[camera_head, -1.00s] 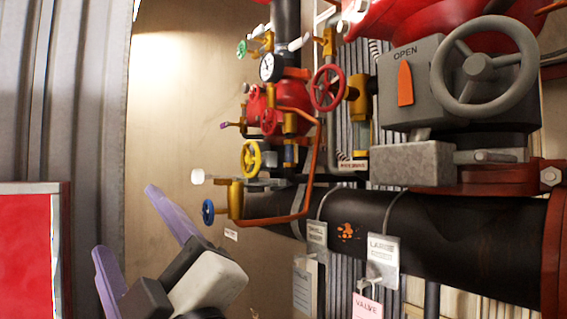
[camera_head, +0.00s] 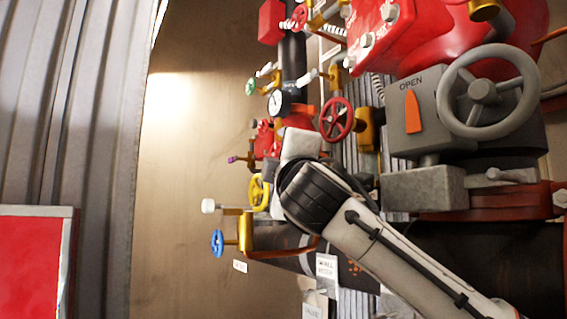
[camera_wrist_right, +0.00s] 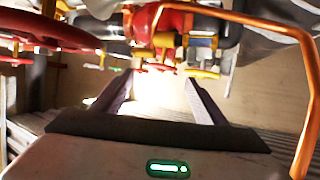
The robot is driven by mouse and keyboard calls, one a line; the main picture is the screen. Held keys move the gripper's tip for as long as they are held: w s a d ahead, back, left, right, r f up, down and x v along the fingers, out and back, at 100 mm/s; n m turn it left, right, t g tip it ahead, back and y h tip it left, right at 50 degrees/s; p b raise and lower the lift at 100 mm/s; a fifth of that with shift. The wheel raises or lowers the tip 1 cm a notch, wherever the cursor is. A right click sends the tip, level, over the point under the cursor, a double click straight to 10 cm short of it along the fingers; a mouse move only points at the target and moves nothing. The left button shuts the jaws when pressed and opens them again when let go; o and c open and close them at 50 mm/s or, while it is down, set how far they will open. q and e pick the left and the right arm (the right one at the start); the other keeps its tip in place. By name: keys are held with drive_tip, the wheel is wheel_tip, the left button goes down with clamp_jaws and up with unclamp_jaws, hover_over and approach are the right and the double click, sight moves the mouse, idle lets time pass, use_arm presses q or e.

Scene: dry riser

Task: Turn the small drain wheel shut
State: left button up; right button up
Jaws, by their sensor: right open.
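Several small handwheels show in the head view: a blue wheel (camera_head: 217,243) on a brass valve at lower left, a yellow wheel (camera_head: 258,193) above it, and a red wheel (camera_head: 336,119) higher up. I cannot tell for sure which is the drain wheel. My right arm reaches in from the lower right, its wrist just right of the yellow wheel; its fingers are hidden there. In the right wrist view my right gripper (camera_wrist_right: 155,88) is open, purple fingers apart, nothing between them. Small red and yellow wheels lie beyond the fingertips. My left gripper is out of view.
A large grey handwheel (camera_head: 487,92) and grey box marked OPEN (camera_head: 430,110) stand at right. An orange pipe (camera_wrist_right: 290,30) runs close to my right gripper. A dark pipe with hanging tags lies behind my arm. Bare wall (camera_head: 190,150) is clear at left.

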sight(277, 155)
drive_tip(key=p+x, duration=0.4)
drive_tip(key=d+p+x, duration=0.1)
drive_tip(key=p+x, duration=0.1)
drive_tip(key=shift+w+r+p, duration=0.15)
drive_tip(key=shift+w+p, duration=0.15)
drive_tip(key=shift+w, duration=0.1)
drive_tip(key=shift+w+a+p, duration=0.2)
drive_tip(key=shift+w+p, duration=0.3)
drive_tip(key=shift+w, duration=0.15)
